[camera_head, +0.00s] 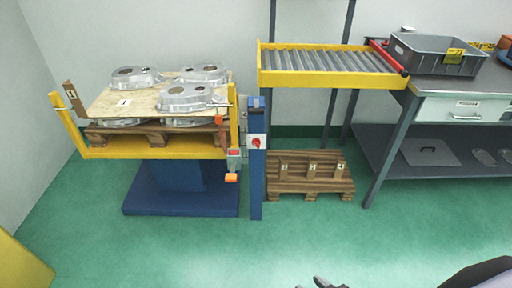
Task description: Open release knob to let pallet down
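The pallet (150,140) of wood sits in a yellow-framed lift (140,153) on a blue base, at left in the head view. It bears a board (110,106) with several aluminium castings (195,96) on top. An orange knob-like part (231,178) hangs low at the lift's front right corner, below a small grey and red box (234,155). A red rotary knob (257,143) sits on a blue post beside it. I cannot tell which is the release knob. A dark gripper tip (323,283) shows at the bottom edge, far from these, mostly cut off. My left gripper is not in view.
A yellow-sided roller conveyor (330,60) runs right to a workbench with a grey crate (435,54). A second wooden pallet (310,186) lies on the floor under the conveyor. The green floor (170,250) in front is clear. A yellow object (22,265) stands at bottom left.

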